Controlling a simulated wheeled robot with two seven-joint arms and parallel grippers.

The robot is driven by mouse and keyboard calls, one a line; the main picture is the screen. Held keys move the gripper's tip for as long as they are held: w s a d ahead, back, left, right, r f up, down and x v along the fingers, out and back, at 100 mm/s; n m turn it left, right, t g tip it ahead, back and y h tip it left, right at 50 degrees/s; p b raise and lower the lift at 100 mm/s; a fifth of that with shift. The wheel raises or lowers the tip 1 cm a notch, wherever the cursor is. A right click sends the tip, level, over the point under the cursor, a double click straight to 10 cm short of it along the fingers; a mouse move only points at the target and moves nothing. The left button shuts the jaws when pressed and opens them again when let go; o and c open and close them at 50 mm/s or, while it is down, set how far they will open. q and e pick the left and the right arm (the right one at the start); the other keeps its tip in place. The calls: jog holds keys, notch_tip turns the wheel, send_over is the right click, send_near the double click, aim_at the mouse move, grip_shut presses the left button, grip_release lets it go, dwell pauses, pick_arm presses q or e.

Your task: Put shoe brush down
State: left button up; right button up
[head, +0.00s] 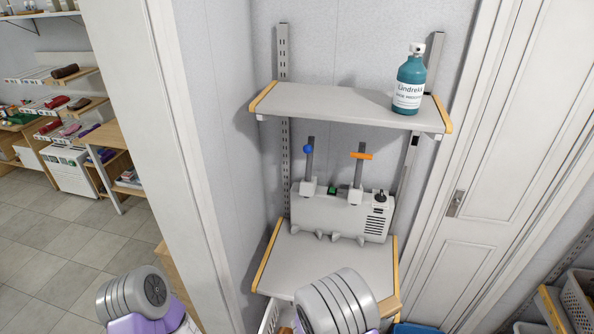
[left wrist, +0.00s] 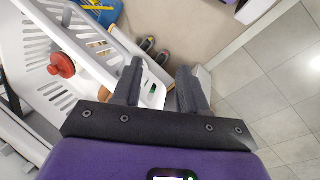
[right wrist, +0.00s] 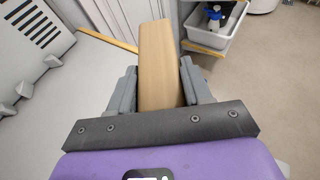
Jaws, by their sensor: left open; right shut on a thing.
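The shoe brush (right wrist: 156,45) shows in the right wrist view as a plain tan wooden block, pointing away from me. My right gripper (right wrist: 158,85) is shut on it, one finger on each side; no bristles are visible. The lower grey shelf (head: 300,260) with wooden side edges carries a grey machine (head: 340,215) at its back. In the right wrist view, the grey shelf surface (right wrist: 45,125) lies left of the held brush. My left gripper (left wrist: 160,88) is open and empty near a white slotted basket (left wrist: 40,40). My arm links hide both grippers in the head view.
An upper shelf (head: 335,104) holds a teal bottle (head: 410,80) at its right end. A red knobbed thing (left wrist: 62,66) is in the basket. A light bin (right wrist: 213,30) stands beyond the brush. The lower shelf is bare in front of the machine.

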jog(key=a+f+n+t+b, duration=0.1)
jog(key=a+f+n+t+y+b, duration=0.1)
jog(key=b, duration=0.1)
jog(key=shift+w+f, duration=0.25)
jog(key=shift+w+a+f+n+y+b, duration=0.1)
jog(key=shift+a+f+n+y+b, duration=0.05)
jog(key=shift+a+n+y+b, duration=0.2)
jog(key=shift+t, duration=0.3)
pick_arm(q)
notch_tip(320, 180, down, 5)
jog(key=shift+s+f, duration=0.1)
jog(key=shift+s, duration=0.05)
pick_arm(e)
notch_tip(320, 180, up, 10)
jog(key=w+n+t+y, duration=0.1)
jog(key=n+t+y, duration=0.3)
jog(key=n+y, duration=0.2)
jog(key=shift+w+n+t+y, duration=0.35)
jog(key=shift+n+t, duration=0.05)
jog(key=shift+n, duration=0.15)
